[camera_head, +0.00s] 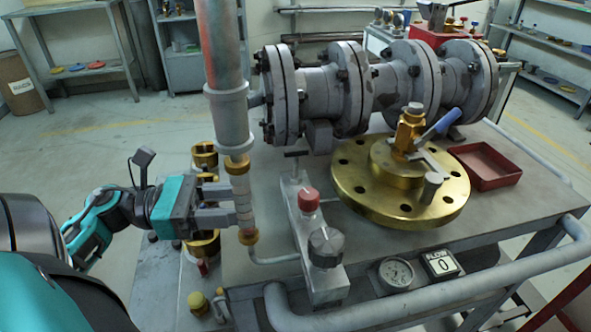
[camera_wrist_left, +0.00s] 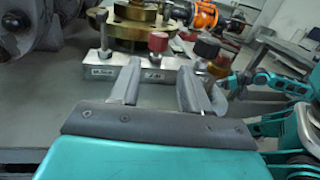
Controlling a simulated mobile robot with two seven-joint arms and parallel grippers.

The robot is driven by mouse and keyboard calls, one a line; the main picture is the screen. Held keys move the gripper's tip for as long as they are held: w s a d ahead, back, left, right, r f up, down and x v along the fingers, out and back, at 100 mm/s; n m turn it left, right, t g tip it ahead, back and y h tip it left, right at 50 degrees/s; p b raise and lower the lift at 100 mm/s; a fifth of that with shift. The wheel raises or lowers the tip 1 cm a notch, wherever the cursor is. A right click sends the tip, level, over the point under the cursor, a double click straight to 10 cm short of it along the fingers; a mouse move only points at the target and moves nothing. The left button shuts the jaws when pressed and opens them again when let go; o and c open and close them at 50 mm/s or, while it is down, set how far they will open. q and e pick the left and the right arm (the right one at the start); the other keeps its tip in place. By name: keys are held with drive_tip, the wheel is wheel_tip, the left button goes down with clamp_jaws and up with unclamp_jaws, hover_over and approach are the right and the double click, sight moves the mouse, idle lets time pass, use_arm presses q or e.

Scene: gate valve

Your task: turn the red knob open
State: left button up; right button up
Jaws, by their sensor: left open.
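The red knob (camera_head: 308,199) stands on top of a long grey valve block (camera_head: 318,283), beside a larger dark knob (camera_head: 326,247). In the left wrist view the red knob (camera_wrist_left: 158,42) shows beyond the gap between my fingers, with the dark knob (camera_wrist_left: 207,47) to its right. My left gripper (camera_head: 240,205) is left of the block, apart from the red knob, with its fingers by the lower end of the vertical pipe. Its fingers are spread and empty in the left wrist view (camera_wrist_left: 160,90). A teal arm, seemingly my right, enters there from the right; its jaws are unclear.
A thick vertical pipe (camera_head: 222,90) stands left of the block. A brass flange (camera_head: 430,205) with a blue-handled valve (camera_head: 438,124) lies right of it. A gauge (camera_head: 396,273), a display reading 0 (camera_head: 441,264) and a front rail (camera_head: 440,298) are near the table edge.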

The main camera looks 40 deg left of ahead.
sight(313, 194)
use_arm(q)
drive_tip(key=w+g+p, duration=0.1)
drive_tip(key=w+m+g+h+p, duration=0.1)
drive_tip(key=r+m+g+h+p, duration=0.1)
drive_tip(key=shift+w+a+r+p, duration=0.1)
drive_tip(key=shift+w+a+p, duration=0.2)
drive_tip(key=shift+w, duration=0.1)
drive_tip(key=shift+w+a+m, duration=0.1)
drive_tip(key=shift+m, duration=0.2)
drive_tip(key=shift+w+f+g, duration=0.1)
drive_tip(key=shift+f+g, duration=0.1)
drive_tip(key=shift+g, duration=0.1)
drive_tip(key=p+x, duration=0.1)
drive_tip(key=x, duration=1)
drive_tip(key=shift+d+r, duration=0.2)
drive_tip(key=shift+d, duration=0.2)
drive_tip(key=shift+w+d, duration=0.35)
drive_tip(key=shift+d, duration=0.15)
use_arm(e)
drive_tip(key=shift+d+r, duration=0.1)
drive_tip(key=shift+r, duration=2.75)
use_arm(q)
drive_tip(key=shift+c, duration=0.4)
